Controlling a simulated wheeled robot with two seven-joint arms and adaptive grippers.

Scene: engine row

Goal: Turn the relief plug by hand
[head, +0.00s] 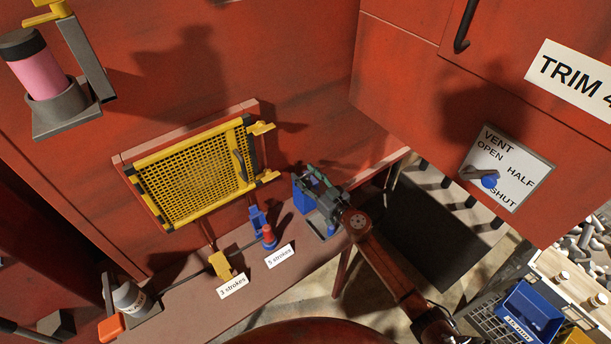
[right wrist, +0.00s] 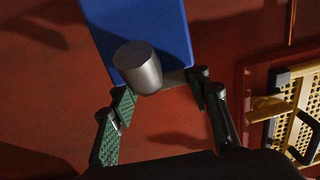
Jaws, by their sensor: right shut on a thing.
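The relief plug looks like a grey metal cylinder (right wrist: 138,68) with a short grey bar (right wrist: 174,80) running to its right, in front of a blue block (right wrist: 165,25). The blue block also shows in the head view (head: 301,199), on the bench against the red wall. My right gripper (head: 316,180) reaches it from the right and covers the plug there. In the right wrist view my right gripper (right wrist: 165,110) has its green-padded fingers on either side of the plug, shut on it; the exact contact is hard to see. My left gripper is not in view.
A yellow mesh panel (head: 195,172) hangs on the wall left of my right gripper. A red-and-blue part (head: 268,237) and a yellow part (head: 222,264) stand on the bench (head: 185,312) near stroke labels. A vent dial plate (head: 520,178) is on the right wall.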

